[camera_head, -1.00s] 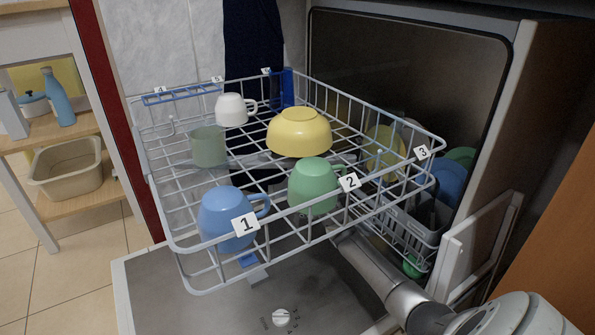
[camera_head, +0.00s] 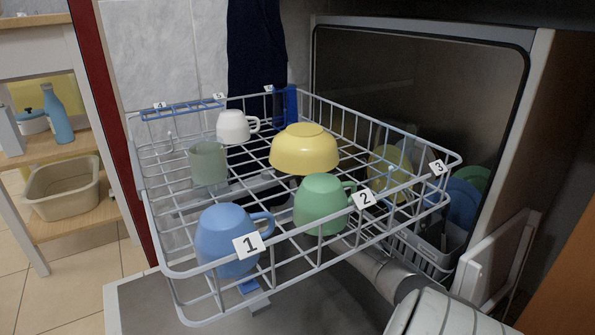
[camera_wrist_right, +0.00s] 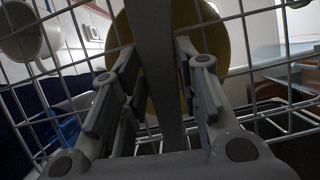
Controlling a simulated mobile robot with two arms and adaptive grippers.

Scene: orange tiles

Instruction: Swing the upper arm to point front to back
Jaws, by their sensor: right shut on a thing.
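The upper spray arm is a grey bar under the pulled-out upper rack (camera_head: 300,262). In the right wrist view the bar (camera_wrist_right: 152,75) runs up between the two fingers of my right gripper (camera_wrist_right: 158,52), which is shut on it. In the head view part of a grey bar (camera_head: 225,196) shows through the rack wires, slanting across below the cups. My right arm reaches in from the lower right under the rack, and its gripper is hidden there. My left gripper is in neither view.
The rack holds a blue cup (camera_head: 228,240), a green cup (camera_head: 320,205), a yellow bowl (camera_head: 303,150), a white cup (camera_head: 233,126) and a pale green cup (camera_head: 208,163). A lower basket (camera_head: 430,250) with dishes is at right. Rack wires lie close above my right gripper.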

